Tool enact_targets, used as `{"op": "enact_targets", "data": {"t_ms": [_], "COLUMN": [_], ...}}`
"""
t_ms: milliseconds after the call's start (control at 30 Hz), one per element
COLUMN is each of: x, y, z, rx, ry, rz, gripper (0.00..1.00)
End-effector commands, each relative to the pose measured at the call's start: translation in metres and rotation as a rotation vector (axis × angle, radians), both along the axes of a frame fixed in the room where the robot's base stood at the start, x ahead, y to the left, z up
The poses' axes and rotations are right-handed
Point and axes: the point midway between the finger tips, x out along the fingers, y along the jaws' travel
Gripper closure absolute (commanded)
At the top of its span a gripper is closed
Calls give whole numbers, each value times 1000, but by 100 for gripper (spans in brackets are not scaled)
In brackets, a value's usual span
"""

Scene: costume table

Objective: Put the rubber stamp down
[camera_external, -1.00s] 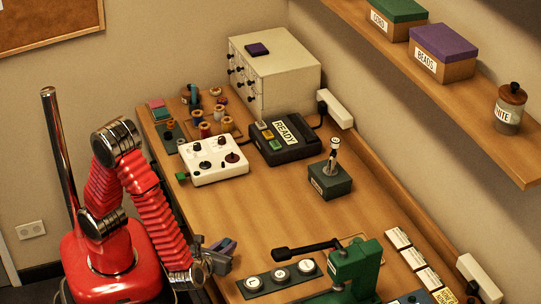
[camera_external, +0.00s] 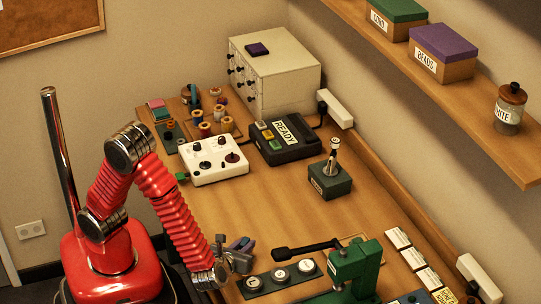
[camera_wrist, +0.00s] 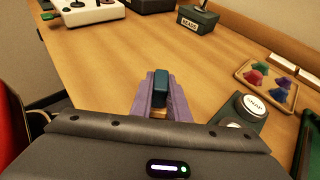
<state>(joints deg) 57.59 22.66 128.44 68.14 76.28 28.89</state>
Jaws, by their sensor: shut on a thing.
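My gripper (camera_wrist: 160,95) has purple fingers, which show at the bottom centre of the wrist view. It is shut on a small dark teal block with a tan part at its near end, apparently the rubber stamp (camera_wrist: 160,88). In the external view my gripper (camera_external: 241,245) is at the table's near left edge, left of the button strip. The stamp is too small and hidden there to make out. I cannot tell whether it touches the table.
The dark strip with round white buttons (camera_external: 281,274) and the green press (camera_external: 352,270) lie to the right. A white control box (camera_external: 213,167) and a green block with a joystick (camera_external: 330,181) stand farther back. The wooden table (camera_external: 245,212) between is clear.

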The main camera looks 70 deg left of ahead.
Motion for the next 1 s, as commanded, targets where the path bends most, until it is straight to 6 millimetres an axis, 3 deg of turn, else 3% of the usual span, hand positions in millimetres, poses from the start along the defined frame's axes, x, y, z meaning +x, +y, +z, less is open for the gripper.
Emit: {"op": "enact_targets", "data": {"t_ms": [200,400,833,1000], "x": [43,72,79,97], "y": [1,0,0,1], "z": [0,0,0,0], "rx": [0,-1,-1,-1], "ry": [0,0,1,-1], "rz": [4,1,0,3], "gripper": [100,100,100,100]}}
